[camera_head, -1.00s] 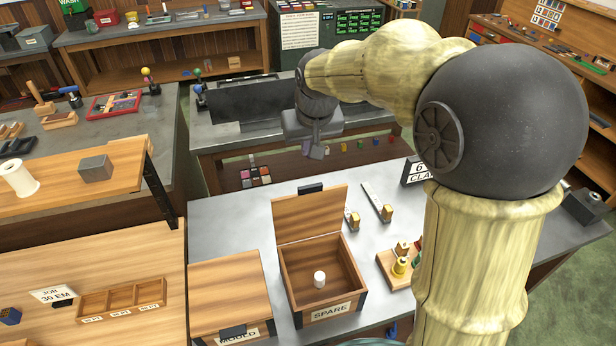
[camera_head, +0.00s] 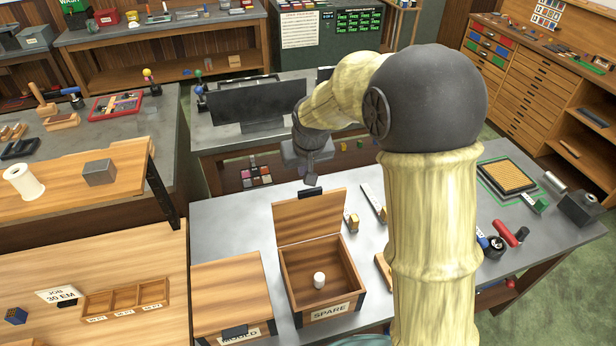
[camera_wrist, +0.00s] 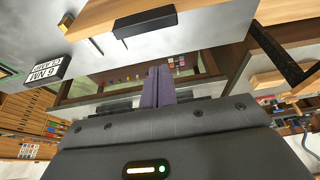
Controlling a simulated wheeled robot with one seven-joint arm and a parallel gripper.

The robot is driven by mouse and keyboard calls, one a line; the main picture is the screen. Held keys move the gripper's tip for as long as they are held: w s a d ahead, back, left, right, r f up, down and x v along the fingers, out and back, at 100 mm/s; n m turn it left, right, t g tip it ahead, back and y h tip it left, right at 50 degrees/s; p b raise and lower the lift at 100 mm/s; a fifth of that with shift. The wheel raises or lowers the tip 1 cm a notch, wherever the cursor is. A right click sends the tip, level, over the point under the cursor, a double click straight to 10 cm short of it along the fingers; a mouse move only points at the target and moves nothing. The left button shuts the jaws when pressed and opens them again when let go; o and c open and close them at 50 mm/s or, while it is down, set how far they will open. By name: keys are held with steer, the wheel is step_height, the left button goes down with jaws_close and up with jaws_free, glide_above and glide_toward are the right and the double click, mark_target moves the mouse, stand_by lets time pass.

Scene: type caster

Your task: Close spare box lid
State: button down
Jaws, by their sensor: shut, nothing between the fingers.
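The wooden spare box (camera_head: 330,313), labelled SPARE, stands on the grey bench with its lid (camera_head: 308,218) raised upright at the back. A dark handle (camera_head: 311,193) sits on the lid's top edge. The handle also shows in the wrist view (camera_wrist: 145,22). A small white cylinder (camera_head: 319,280) stands inside the box. My gripper (camera_head: 311,181) is just above the handle in the head view; whether it touches cannot be told. Its fingers (camera_wrist: 158,86) are shut together and empty in the wrist view, apart from the handle in the picture.
A closed box labelled MOULD (camera_head: 228,290) stands directly left of the spare box. Metal tools with wooden blocks (camera_head: 352,221) lie right of the lid. A dark monitor (camera_head: 258,102) stands behind. My arm hides part of the bench on the right.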

steer(key=s, duration=0.1)
steer(key=s+f+p, duration=0.1)
steer(key=s+d+p, duration=0.1)
steer(key=shift+s+f, duration=0.1)
steer(key=shift+f, duration=0.25)
steer(key=shift+s+r, duration=0.1)
stand_by(0.3)
